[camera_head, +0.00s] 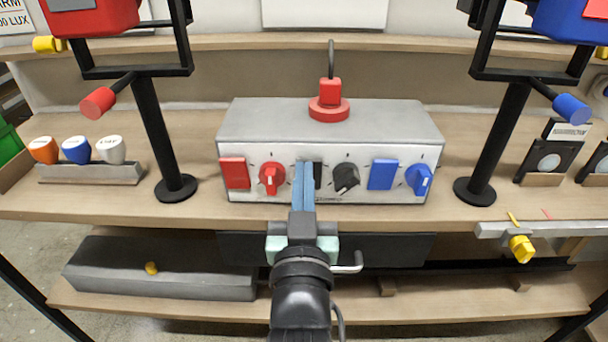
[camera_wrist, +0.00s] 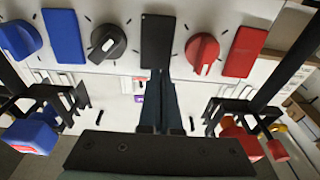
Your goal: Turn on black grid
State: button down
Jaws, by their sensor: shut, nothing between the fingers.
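A grey and white control box (camera_head: 330,125) stands on the wooden shelf. Its front carries the black rectangular panel (camera_head: 317,175), partly hidden behind my fingers in the head view. The wrist view, turned upside down, shows the whole black panel (camera_wrist: 157,42), with a black knob (camera_wrist: 107,42) beside it; this knob is also in the head view (camera_head: 346,178). My gripper (camera_head: 305,166) is shut and empty. Its blue fingertips are in front of the box face, by the black panel's left edge in the head view. In the wrist view the fingertips (camera_wrist: 160,75) overlap the panel's edge. I cannot tell whether they touch it.
A red rectangle (camera_head: 234,173) and red knob (camera_head: 271,178) are left on the box; a blue rectangle (camera_head: 383,174) and blue knob (camera_head: 418,179) are right. A red plug-like piece (camera_head: 330,105) sits on top. Black stands (camera_head: 160,140) (camera_head: 497,140) flank the box.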

jog(key=shift+w, duration=0.2)
jog(key=r+p, duration=0.1)
jog(key=p, duration=0.2)
jog(key=shift+w+g, duration=0.2)
jog(key=shift+g, duration=0.2)
jog(key=shift+w+p, duration=0.1)
jog(key=shift+p, duration=0.65)
jog(key=shift+f+g, duration=0.3)
jog(key=shift+f, duration=0.05)
